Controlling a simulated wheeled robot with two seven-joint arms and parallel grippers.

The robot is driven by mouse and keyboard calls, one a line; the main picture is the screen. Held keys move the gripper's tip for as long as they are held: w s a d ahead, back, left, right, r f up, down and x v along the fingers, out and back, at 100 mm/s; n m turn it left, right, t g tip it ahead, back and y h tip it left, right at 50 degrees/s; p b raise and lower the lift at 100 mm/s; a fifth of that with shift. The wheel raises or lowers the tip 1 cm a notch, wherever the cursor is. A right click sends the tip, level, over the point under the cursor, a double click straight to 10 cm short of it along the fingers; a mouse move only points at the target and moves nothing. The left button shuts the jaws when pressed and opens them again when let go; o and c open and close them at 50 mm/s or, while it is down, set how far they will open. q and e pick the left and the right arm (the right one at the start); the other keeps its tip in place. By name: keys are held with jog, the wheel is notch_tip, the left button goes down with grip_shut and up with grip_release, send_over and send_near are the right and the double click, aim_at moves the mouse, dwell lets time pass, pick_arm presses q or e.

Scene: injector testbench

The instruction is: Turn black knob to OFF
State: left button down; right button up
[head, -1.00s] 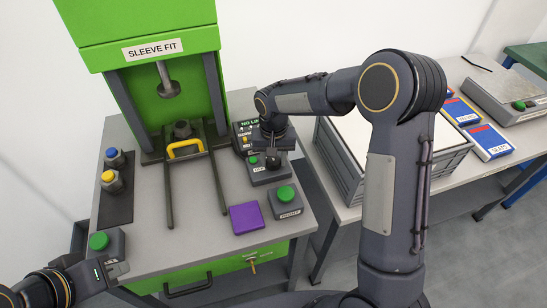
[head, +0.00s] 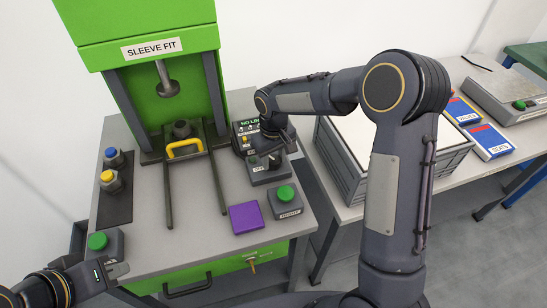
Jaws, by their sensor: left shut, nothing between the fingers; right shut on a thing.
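The black knob (head: 274,160) sits on a small grey control box (head: 268,178) at the right side of the bench. My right gripper (head: 273,152) reaches down onto it from above and is shut on it. The gripper and wrist hide most of the knob, so its pointer cannot be read. The label on the box front is partly visible but too small to read surely. My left gripper (head: 121,270) is shut and empty at the bench's front left, beside a green button box (head: 107,243), far from the knob.
A purple block (head: 245,217) and another green button box (head: 286,201) lie in front of the knob box. A grey crate (head: 345,172) stands to the right.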

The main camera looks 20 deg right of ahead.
aim_at(274, 159)
jog(key=n, duration=1.1)
jog(key=shift+w+d+n+p, duration=0.1)
jog(key=shift+w+n+p, duration=0.05)
jog(key=shift+n+p, duration=0.25)
dwell(0.3)
jog(key=o, duration=1)
jog(key=shift+c, duration=0.2)
notch_tip(274, 159, up, 8)
jog(key=shift+f, duration=0.25)
jog(key=shift+r, duration=0.15)
